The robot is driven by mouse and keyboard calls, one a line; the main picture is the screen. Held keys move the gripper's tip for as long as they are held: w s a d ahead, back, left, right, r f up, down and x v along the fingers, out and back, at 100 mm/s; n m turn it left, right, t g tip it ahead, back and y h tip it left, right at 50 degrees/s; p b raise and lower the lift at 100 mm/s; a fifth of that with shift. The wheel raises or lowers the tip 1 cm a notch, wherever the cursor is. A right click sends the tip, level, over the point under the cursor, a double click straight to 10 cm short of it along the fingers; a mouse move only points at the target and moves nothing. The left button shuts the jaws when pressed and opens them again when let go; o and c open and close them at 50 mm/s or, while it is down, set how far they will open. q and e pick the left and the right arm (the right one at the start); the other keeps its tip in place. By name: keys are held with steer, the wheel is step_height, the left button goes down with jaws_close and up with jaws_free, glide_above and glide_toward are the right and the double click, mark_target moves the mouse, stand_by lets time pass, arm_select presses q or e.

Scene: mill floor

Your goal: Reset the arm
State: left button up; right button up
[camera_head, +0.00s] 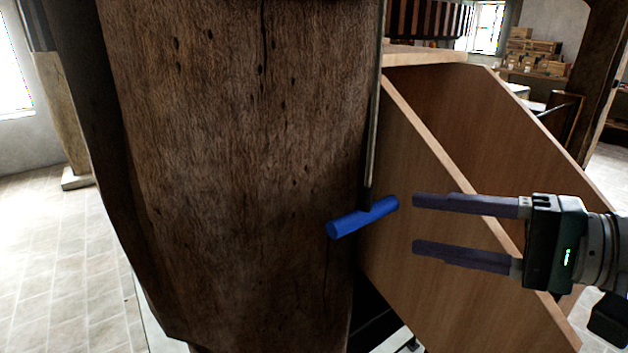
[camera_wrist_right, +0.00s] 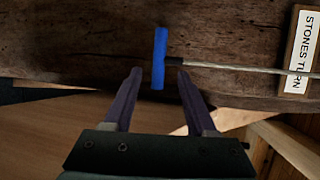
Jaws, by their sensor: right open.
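My right gripper (camera_head: 416,222) comes in from the right in the head view, with its two dark fingers apart and nothing between them. Its fingertips point left, just short of a blue handle (camera_head: 362,217). The blue handle is a short bar at the lower end of a thin metal rod (camera_head: 374,110), beside a thick wooden post. In the right wrist view the blue handle (camera_wrist_right: 159,58) lies ahead of the open fingers (camera_wrist_right: 158,80), apart from them as far as I can tell. My left gripper is not in view.
The large wooden post (camera_head: 230,150) fills the middle. A wooden chute or bin (camera_head: 440,180) with slanted sides stands behind my right gripper. Tiled floor (camera_head: 60,260) is open at left.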

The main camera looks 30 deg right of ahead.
steer(key=shift+s+d+r, duration=0.15)
steer(key=shift+s+d, duration=0.15)
steer(key=shift+s, duration=0.25)
steer(key=s+a+f+n+g, duration=0.35)
steer(key=a+n, duration=0.25)
steer(key=a, duration=0.3)
steer(key=s+a+f+n+g, duration=0.2)
steer(key=a+f+n+g, duration=0.15)
steer(key=a+n, duration=0.45)
steer(key=s+d+r+n+g+h+p, duration=0.1)
steer(key=s+d+r+g+h+p, duration=0.2)
steer(key=s+d+h, duration=0.35)
step_height(320, 180, up, 33)
steer(key=p, duration=3.4)
steer(key=shift+a+r+g, duration=0.2)
steer(key=shift+g, duration=0.1)
